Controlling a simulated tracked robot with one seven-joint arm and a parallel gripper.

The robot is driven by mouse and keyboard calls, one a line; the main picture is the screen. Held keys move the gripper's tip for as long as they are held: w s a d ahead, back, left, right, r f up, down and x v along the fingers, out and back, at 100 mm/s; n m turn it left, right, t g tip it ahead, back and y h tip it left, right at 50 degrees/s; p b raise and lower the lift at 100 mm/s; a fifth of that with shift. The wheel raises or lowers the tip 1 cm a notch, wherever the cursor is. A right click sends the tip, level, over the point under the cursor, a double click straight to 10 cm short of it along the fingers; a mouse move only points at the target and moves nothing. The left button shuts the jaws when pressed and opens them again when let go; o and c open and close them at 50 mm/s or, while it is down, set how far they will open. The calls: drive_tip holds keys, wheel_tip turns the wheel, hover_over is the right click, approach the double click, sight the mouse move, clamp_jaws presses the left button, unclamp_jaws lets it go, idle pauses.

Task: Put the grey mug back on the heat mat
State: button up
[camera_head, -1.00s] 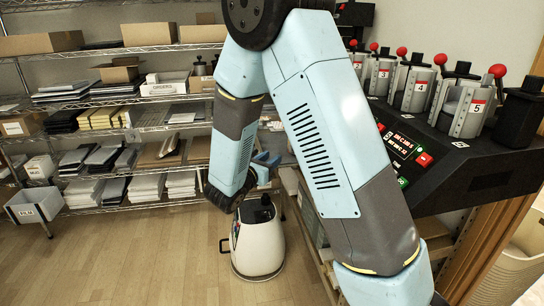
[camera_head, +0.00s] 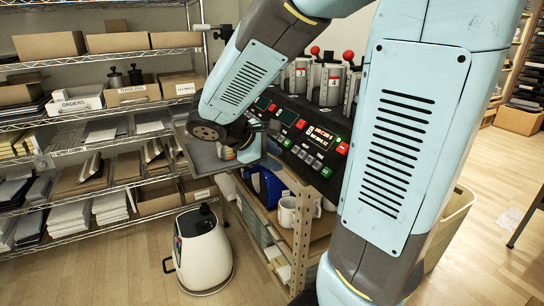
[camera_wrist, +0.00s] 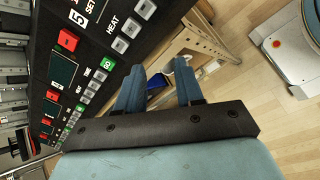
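My gripper (camera_wrist: 159,88) is open in the wrist view, with two blue fingers apart and nothing between them. It is close to the black press panel, which fills the left of that view. In the head view my arm covers much of the press. Pale mugs (camera_head: 287,213) stand on the shelf under the press; I cannot tell whether one is the grey mug. Something pale also shows far beyond the fingers in the wrist view (camera_wrist: 182,62). I cannot make out the heat mat for certain.
The black mug press (camera_head: 300,130) has grey clamps (camera_head: 331,85) with red knobs and sits on a wooden bench. A blue item (camera_head: 270,187) lies beneath it. Wire shelving (camera_head: 95,130) stands left, with a white rounded machine (camera_head: 203,250) on the floor. Floor is clear at lower left.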

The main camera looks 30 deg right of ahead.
drive_tip(key=s+a+r+m+t+y, duration=0.2)
drive_tip(key=s+a+r+m+y, duration=0.1)
drive_tip(key=s+m+y, duration=0.1)
drive_tip(key=s+a+r+m+t+y, duration=0.2)
drive_tip(key=s+a+r+m+y, duration=0.1)
drive_tip(key=s+r+m+y, duration=0.1)
drive_tip(key=s+m+y, duration=0.1)
drive_tip(key=s+m, duration=0.1)
drive_tip(key=s, duration=0.1)
drive_tip(key=shift+s+a+m, duration=0.15)
drive_tip(key=shift+s+m, duration=0.2)
drive_tip(key=shift+m, duration=0.05)
idle(2.4)
